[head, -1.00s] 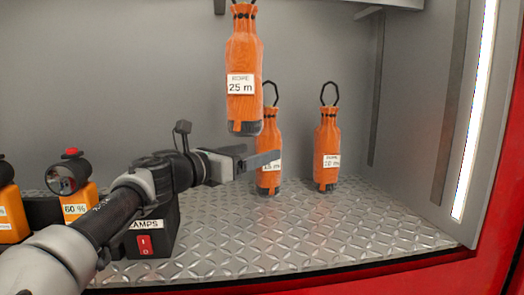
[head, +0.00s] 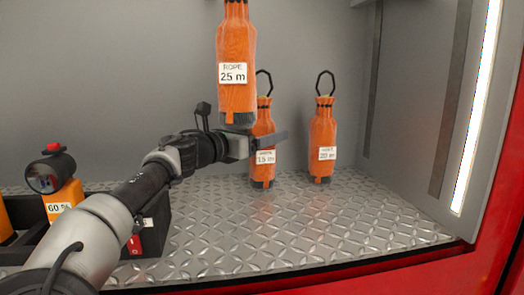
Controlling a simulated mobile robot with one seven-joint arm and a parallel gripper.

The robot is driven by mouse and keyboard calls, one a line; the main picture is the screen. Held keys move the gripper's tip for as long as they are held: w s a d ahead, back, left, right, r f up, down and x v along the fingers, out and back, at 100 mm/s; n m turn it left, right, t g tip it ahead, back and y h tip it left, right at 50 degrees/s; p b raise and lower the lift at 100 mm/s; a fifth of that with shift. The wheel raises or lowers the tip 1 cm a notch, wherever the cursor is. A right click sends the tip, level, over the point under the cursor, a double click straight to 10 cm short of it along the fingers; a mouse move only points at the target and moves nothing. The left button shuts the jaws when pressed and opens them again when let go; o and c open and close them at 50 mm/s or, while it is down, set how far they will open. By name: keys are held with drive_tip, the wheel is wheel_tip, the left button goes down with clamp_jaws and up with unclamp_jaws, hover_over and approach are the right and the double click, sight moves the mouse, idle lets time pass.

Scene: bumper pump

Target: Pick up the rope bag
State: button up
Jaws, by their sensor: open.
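Three orange rope bags show in the head view. One labelled "ROPE 25 m" (head: 236,55) is nearest and highest, its top cut off by the picture edge; its base is clear of the floor plate, and what bears it is out of view. A second bag, labelled 15 m (head: 263,142), stands upright on the floor plate behind my gripper. A third, seemingly labelled 20 m (head: 323,142), stands upright to its right, with a black loop on top. My gripper (head: 277,139) points right, open and empty, just below the 25 m bag and in front of the 15 m bag.
A dark box (head: 155,222) with a red switch stands at left, partly behind my arm. An orange item labelled 60 % (head: 63,200) is beside it. The diamond-plate floor (head: 330,232) is clear at front and right. A grey wall with a light strip (head: 478,110) bounds the right.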

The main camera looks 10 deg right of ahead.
drive_tip(key=c, duration=1.8)
drive_tip(key=shift+r, duration=0.1)
drive_tip(key=shift+c, duration=0.2)
drive_tip(key=shift+r, duration=0.1)
